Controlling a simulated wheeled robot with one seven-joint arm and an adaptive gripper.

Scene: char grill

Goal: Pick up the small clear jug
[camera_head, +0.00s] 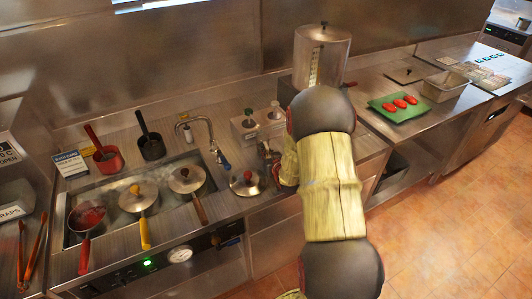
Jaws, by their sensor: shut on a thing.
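My arm reaches across the right part of the metal counter, with its large links in the foreground. My gripper (270,161) shows only in part, small and dark, at the left side of the arm, just behind the red-knobbed lid. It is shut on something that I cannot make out. I cannot pick out the small clear jug; the arm hides part of the counter around the gripper.
Lidded pans (138,197) and a red pan (86,217) sit in the well at left. A red-knobbed lid (246,184) lies close to the gripper. A holder with pump bottles (250,128) and a tall metal container (322,52) stand behind. A green board (398,108) lies right.

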